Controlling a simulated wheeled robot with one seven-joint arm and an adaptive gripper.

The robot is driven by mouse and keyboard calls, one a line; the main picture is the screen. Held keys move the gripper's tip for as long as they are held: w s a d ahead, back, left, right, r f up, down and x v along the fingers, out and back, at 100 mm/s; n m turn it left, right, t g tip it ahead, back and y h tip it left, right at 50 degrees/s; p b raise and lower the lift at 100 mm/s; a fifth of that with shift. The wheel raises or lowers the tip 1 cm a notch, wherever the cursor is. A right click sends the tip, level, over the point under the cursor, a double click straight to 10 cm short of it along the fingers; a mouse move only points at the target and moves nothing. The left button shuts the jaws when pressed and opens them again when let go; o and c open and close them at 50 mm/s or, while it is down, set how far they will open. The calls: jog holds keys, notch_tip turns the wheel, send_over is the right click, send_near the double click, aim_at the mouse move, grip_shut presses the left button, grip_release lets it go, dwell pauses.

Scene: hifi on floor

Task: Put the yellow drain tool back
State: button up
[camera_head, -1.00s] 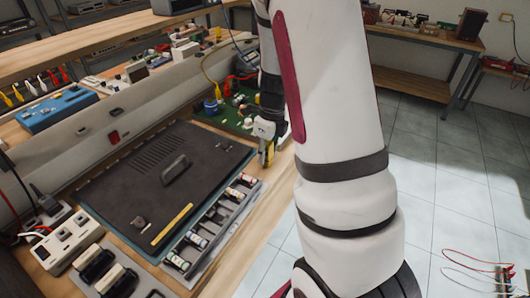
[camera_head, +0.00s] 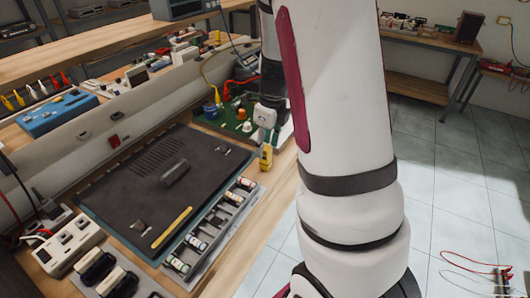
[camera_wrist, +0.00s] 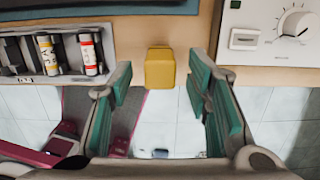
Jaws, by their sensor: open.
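A yellow block-like tool (camera_head: 265,157) stands at the front edge of the bench, beside the circuit board; I take it for the yellow drain tool. In the wrist view its blunt yellow end (camera_wrist: 160,68) shows between my spread fingers, with clear gaps on both sides. My gripper (camera_head: 264,134) is open and empty, just above the tool in the head view. Its teal finger pads (camera_wrist: 158,88) are apart. The tool's lower part and what supports it are hidden.
A green circuit board (camera_head: 213,118) and a white dial unit (camera_wrist: 270,40) are close by. Open floor lies in front.

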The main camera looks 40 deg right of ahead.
jog(key=r, duration=0.4)
jog(key=r+p, duration=0.1)
jog(key=r, duration=0.1)
jog(key=shift+s+d+r, duration=0.15)
jog(key=shift+s+r, duration=0.15)
jog(key=shift+s, duration=0.05)
jog(key=shift+s+a+r, duration=0.1)
jog(key=shift+a+r, duration=0.1)
jog(key=shift+r, duration=0.1)
jog(key=s+a+r+n+t+y, duration=0.1)
jog(key=s+a+r+n, duration=0.35)
jog(key=a+n, duration=0.3)
jog(key=s+a+r+n, duration=0.4)
jog(key=a+r+n, duration=0.15)
jog(key=n, duration=0.35)
jog(key=s+a+n, duration=0.3)
jog(key=s+n, duration=0.3)
jog(key=n, duration=0.1)
jog(key=s+a+r+n+h, duration=0.1)
jog(key=s+a+n, duration=0.2)
jog(key=s+n, duration=0.4)
jog(key=shift+a+n+t+h, duration=0.3)
jog(key=shift+n+t, duration=0.1)
jog(key=shift+n, duration=0.35)
jog(key=shift+r, duration=0.15)
